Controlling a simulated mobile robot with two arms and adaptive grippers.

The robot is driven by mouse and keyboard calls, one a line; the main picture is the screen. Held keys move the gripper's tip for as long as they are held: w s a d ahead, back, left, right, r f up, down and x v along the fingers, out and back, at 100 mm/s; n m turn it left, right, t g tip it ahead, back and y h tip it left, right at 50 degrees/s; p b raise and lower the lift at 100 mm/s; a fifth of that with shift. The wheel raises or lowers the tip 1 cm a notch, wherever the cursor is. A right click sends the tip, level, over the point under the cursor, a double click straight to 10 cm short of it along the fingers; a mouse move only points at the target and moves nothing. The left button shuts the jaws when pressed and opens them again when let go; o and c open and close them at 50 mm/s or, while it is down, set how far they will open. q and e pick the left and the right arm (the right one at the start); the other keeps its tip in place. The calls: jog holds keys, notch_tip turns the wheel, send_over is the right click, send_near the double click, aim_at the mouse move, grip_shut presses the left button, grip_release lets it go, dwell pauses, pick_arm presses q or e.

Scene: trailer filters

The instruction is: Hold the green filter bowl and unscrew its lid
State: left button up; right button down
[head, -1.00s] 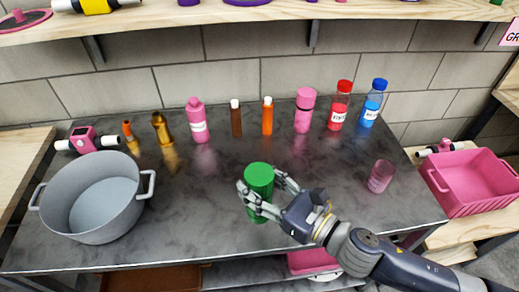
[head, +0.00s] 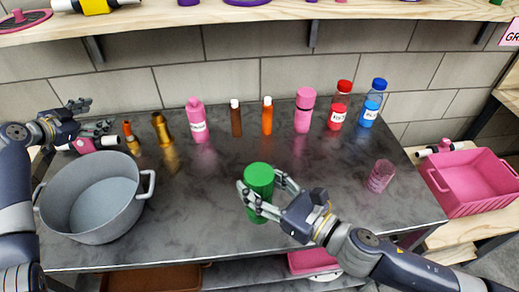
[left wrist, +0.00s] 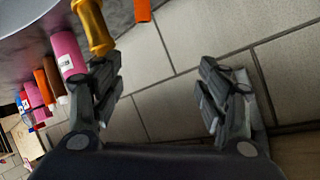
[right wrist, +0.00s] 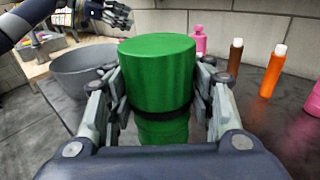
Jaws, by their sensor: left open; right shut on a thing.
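The green filter bowl (head: 259,208) stands upright on the grey table near its front edge. Its wide green lid (right wrist: 158,75) sits on top, above a dark band, with the green body (right wrist: 162,131) below in the right wrist view. My right gripper (head: 262,190) is shut on the bowl, with one finger on each side; the lid top is uncovered. My left gripper (head: 97,116) is open and empty at the far left, above the table's back left corner, away from the bowl. It also shows in the right wrist view (right wrist: 120,14).
A large grey pot (head: 93,232) stands at the left. A pink housing with white pipe ends (head: 82,146) is partly behind my left gripper. Several bottles line the back, including a pink bottle (head: 198,120). A pink cup (head: 381,176) is at the right. A wooden shelf (head: 270,12) overhangs the back.

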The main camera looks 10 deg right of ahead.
pick_arm(q)
jog(key=s+d+r+m+g+h, duration=0.2)
jog(key=d+r+m, duration=0.3)
jog(key=d, duration=0.7)
jog(key=s+d+r+m+g+h, duration=0.25)
jog(key=d+m, duration=0.45)
jog(key=d, duration=0.4)
jog(key=s+d+r+m+g+h, duration=0.15)
jog(key=d+r+m, duration=0.4)
jog(key=d, duration=0.65)
jog(key=m+g+y, duration=0.6)
jog(key=m+y, duration=0.4)
jog(key=m, duration=0.7)
send_over(259, 173)
jog(key=shift+w+d+f, duration=0.15)
jog(key=shift+d+f, duration=0.05)
jog(key=shift+f, duration=0.45)
jog(key=shift+w+d+f, duration=0.15)
jog(key=shift+d+f, duration=0.05)
jog(key=shift+f, duration=0.4)
jog(key=shift+s+a+f+y, duration=0.3)
jog(key=shift+a+y, duration=0.05)
jog(key=shift+y, duration=0.15)
notch_tip(259, 173, down, 8)
jog(key=shift+s+r, duration=0.1)
